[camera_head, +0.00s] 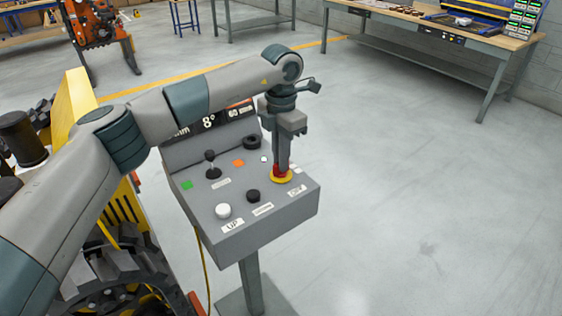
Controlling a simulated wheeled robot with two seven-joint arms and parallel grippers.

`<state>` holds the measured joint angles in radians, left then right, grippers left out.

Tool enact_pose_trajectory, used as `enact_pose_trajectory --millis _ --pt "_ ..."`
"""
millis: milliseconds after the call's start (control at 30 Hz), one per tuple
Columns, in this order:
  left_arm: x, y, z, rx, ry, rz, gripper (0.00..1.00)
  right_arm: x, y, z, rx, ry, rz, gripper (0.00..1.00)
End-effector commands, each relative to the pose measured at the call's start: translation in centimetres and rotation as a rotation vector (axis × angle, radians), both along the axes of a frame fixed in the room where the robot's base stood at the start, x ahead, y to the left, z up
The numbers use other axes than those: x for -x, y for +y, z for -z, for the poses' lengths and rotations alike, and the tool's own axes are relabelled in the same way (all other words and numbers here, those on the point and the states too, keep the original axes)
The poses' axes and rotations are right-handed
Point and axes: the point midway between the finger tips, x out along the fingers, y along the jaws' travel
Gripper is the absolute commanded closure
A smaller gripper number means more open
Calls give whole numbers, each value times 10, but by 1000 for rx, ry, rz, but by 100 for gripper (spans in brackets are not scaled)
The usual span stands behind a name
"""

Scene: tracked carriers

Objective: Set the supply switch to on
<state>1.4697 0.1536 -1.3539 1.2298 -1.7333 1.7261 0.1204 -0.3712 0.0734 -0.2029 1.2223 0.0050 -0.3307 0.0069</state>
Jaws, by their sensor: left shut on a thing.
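A grey control box (265,212) stands on a post. Near its right edge is a red supply switch knob (276,171) on a round yellow plate (284,179). My left gripper (281,165) points straight down from above, with its fingers shut on the red knob. The fingers hide most of the knob, so I cannot tell which way it is turned. My right gripper is not in view.
The box also carries a black lever (211,165), a white button (223,210), a black button (253,195), a black knob (251,142) and a green marker (187,185). A yellow tracked machine (128,212) stands close at left. Floor at right is clear.

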Motion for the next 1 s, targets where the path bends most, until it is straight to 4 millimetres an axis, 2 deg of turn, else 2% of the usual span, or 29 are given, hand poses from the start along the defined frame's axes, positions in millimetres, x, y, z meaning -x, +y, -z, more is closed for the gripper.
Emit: enact_pose_trajectory --millis 400,433,500,833,1000 --pt "-1 0 -2 2 -5 10 100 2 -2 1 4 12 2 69" --pt "-1 0 -2 2 -5 10 88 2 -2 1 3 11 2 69" --pt "-1 0 -2 2 -4 10 72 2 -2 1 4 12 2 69" --pt "-1 0 -1 1 -2 10 72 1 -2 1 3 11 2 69" --pt "-1 0 -8 0 -3 10 72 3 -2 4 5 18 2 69"
